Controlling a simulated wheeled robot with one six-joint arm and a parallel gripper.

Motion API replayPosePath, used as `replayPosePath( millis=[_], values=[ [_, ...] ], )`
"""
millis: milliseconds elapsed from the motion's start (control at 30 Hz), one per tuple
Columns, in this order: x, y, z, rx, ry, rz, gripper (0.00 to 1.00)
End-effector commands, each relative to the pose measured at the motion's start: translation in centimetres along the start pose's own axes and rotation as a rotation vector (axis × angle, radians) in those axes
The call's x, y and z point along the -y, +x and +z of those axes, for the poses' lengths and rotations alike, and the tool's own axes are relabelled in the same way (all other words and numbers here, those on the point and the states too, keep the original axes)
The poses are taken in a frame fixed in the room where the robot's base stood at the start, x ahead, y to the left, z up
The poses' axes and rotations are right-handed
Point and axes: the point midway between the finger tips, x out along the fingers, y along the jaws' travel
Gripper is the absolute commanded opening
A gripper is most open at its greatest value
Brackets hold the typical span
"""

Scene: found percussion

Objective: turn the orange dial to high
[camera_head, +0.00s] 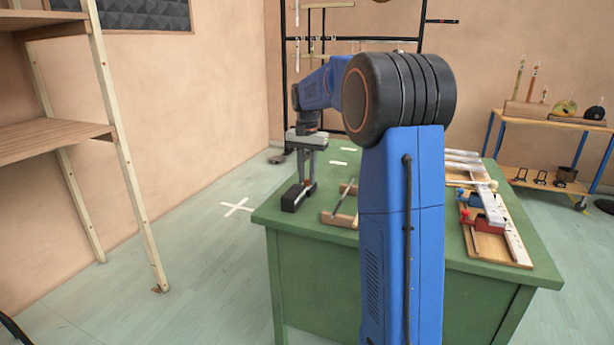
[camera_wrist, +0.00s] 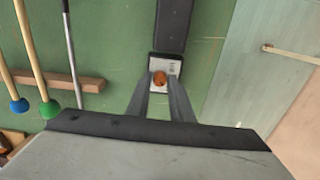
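The orange dial (camera_wrist: 160,78) sits on a pale marked plate (camera_wrist: 170,67) at one end of a black box (camera_wrist: 174,25). In the head view the black box (camera_head: 293,201) lies at the table's left corner; the dial cannot be made out there. My gripper (camera_head: 306,181) points down over this box. In the wrist view my gripper's fingertips (camera_wrist: 161,80) are apart, one on each side of the dial. I cannot tell whether either finger touches it. The plate's markings are too small to read, so the dial's setting is unclear.
The green table (camera_head: 320,240) also carries a wooden block (camera_head: 342,219) with a rod across it, close right of the box. Mallets with blue (camera_wrist: 19,105) and green (camera_wrist: 49,109) heads lie left in the wrist view. Open floor lies beyond the table's left edge.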

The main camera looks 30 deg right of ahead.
Motion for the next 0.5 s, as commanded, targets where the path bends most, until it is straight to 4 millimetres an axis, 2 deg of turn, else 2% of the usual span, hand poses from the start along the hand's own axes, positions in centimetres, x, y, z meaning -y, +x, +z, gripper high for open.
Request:
replayPosePath(
  millis=[367,500],
  values=[
    [0.0,-0.1,0.0,0.001,-0.001,0.000,0.36],
    [0.0,-1.1,0.0,-0.001,-0.001,-0.001,0.36]
  ],
)
